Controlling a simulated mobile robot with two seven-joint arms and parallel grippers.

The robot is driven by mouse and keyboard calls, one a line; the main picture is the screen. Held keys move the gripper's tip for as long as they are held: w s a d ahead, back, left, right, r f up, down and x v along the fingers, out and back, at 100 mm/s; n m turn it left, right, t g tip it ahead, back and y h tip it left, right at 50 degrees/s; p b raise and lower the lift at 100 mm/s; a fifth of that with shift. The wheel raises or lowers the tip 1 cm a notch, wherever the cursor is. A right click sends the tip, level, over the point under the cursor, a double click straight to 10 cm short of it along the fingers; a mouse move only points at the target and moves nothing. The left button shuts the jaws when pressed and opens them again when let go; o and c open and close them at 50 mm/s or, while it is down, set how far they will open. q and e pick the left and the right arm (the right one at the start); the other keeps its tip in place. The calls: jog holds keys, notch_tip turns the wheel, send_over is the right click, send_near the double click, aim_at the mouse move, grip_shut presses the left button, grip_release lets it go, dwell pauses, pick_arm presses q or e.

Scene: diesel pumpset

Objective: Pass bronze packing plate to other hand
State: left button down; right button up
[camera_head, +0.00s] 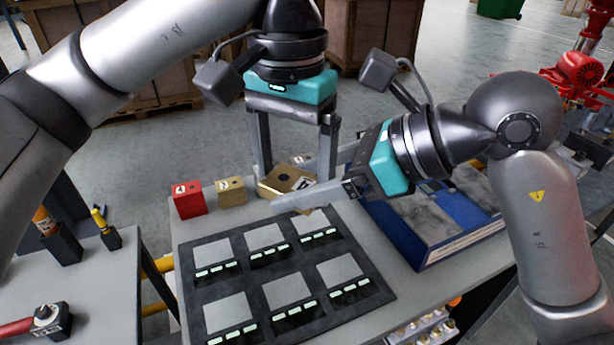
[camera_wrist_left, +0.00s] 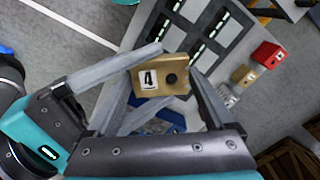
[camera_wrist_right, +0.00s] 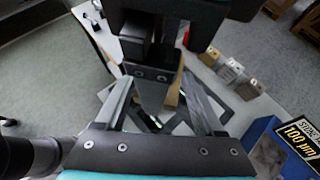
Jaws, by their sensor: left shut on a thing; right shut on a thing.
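The bronze packing plate (camera_head: 276,184) is a small gold-brown block with a white number label and a dark round hole. It is held above the back of the grey table, between both grippers. In the left wrist view the plate (camera_wrist_left: 175,78) shows its label and hole face on. My left gripper (camera_head: 295,176) reaches down from above and is shut on the plate. My right gripper (camera_head: 298,188) comes in from the right and is also shut on it; its near finger crosses in front of the plate. In the right wrist view only a narrow edge of the plate (camera_wrist_right: 175,90) shows.
A red block (camera_head: 187,199) and a brass block (camera_head: 231,190) stand left of the plate. A dark tray (camera_head: 255,281) with several pale square pads lies in front. A blue-sided box (camera_head: 432,245) stands right, under my right arm. A side table (camera_head: 90,290) is at left.

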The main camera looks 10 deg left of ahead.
pick_arm(q)
jog(key=shift+s, duration=0.2)
pick_arm(e)
jog(key=shift+w+d, duration=0.2)
jog(key=shift+w, duration=0.15)
grip_shut()
pick_arm(q)
grip_release()
pick_arm(e)
jog(key=shift+r, duration=0.1)
jog(key=shift+s+a, duration=0.1)
